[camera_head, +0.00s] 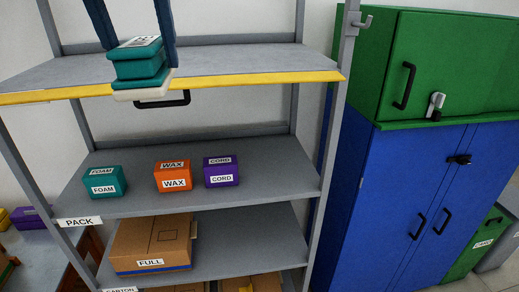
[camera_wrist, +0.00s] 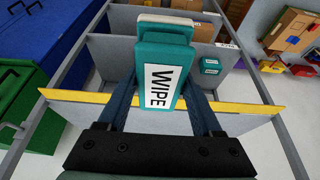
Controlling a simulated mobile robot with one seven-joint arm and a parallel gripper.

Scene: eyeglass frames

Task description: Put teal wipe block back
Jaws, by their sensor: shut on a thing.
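The teal wipe block (camera_head: 138,68) has stacked teal layers and a pale cream base. In the wrist view the wipe block (camera_wrist: 165,75) shows a white WIPE label facing the camera. My gripper (camera_head: 140,55) has its two dark blue fingers on either side of the block and is shut on it. The wrist view also shows my gripper (camera_wrist: 163,95) with the block between its fingers. The block is at the yellow front edge (camera_head: 250,81) of the upper shelf and overlaps it in the head view. I cannot tell whether it touches the shelf.
Below, the PACK shelf (camera_head: 270,190) carries a teal FOAM block (camera_head: 103,183), an orange WAX block (camera_head: 172,177) and a purple CORD block (camera_head: 221,172). A FULL carton (camera_head: 150,245) sits lower. The upper shelf's right part is bare. Green and blue cabinets (camera_head: 400,190) stand right.

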